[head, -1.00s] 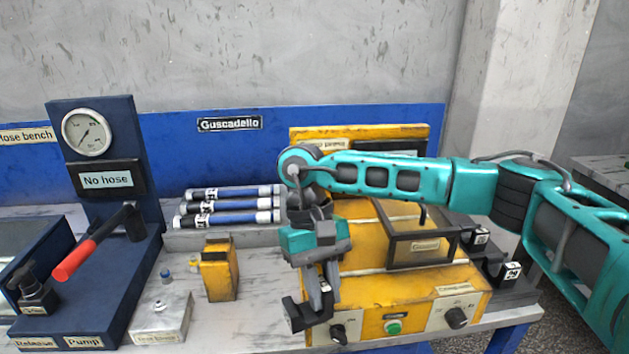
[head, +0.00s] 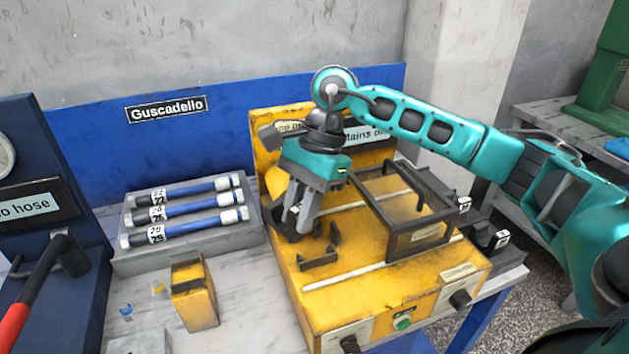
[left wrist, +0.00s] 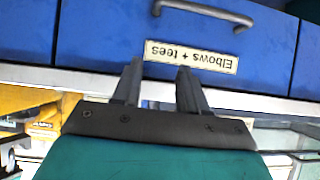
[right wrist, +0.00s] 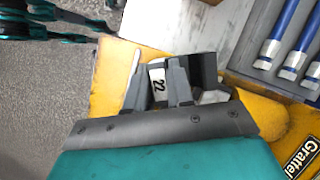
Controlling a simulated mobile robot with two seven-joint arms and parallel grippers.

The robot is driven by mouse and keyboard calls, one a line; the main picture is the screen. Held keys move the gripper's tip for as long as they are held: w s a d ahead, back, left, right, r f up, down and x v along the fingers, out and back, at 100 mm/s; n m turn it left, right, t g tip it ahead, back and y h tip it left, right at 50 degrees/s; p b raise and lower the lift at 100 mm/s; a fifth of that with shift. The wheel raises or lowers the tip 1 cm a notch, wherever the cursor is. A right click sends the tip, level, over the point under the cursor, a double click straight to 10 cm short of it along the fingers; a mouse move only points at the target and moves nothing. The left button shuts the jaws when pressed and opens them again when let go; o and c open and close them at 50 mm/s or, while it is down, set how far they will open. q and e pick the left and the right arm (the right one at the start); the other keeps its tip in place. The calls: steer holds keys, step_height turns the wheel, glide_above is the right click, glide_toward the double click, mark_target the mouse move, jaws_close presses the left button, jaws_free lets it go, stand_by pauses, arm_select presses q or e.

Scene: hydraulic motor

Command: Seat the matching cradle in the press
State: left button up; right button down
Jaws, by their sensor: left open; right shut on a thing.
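The yellow press (head: 345,300) stands on the bench, with a dark guard frame (head: 418,238) over its bed. My right gripper (head: 297,222) is over the left rear part of the bed, shut on a dark cradle (head: 282,222). In the right wrist view the cradle (right wrist: 158,84) between the fingers (right wrist: 158,95) shows a white label reading 22. The fingers hide part of it, and I cannot tell whether it touches the bed. A dark bracket (head: 320,258) sits on the bed just in front. My left gripper (left wrist: 158,88) is open and empty, facing a blue drawer.
Two more labelled dark cradles (head: 464,207) (head: 497,240) stand right of the press. A grey tray (head: 190,252) holds three blue hoses (head: 196,211). A small yellow block (head: 194,295) and a red-handled pump (head: 22,320) are at left. The blue drawer (left wrist: 90,35) is labelled Elbows + tees.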

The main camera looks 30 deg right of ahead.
step_height(320, 180, up, 3)
steer(key=d+m+t, duration=0.2)
steer(key=d+m, duration=0.1)
steer(key=m, duration=0.2)
step_height(320, 180, down, 7)
steer(key=b, duration=0.4)
steer(key=shift+w+f+b, duration=0.1)
steer(key=shift+w+b, duration=0.05)
steer(key=shift+b, duration=0.15)
steer(key=shift+f, duration=0.3)
steer(key=shift+f+b, duration=1.45)
steer(key=shift+b, duration=0.15)
steer(key=c, duration=0.9)
jaws_free()
steer(key=shift+a, duration=0.1)
steer(key=shift+s+f, duration=0.2)
steer(key=shift+s, duration=0.05)
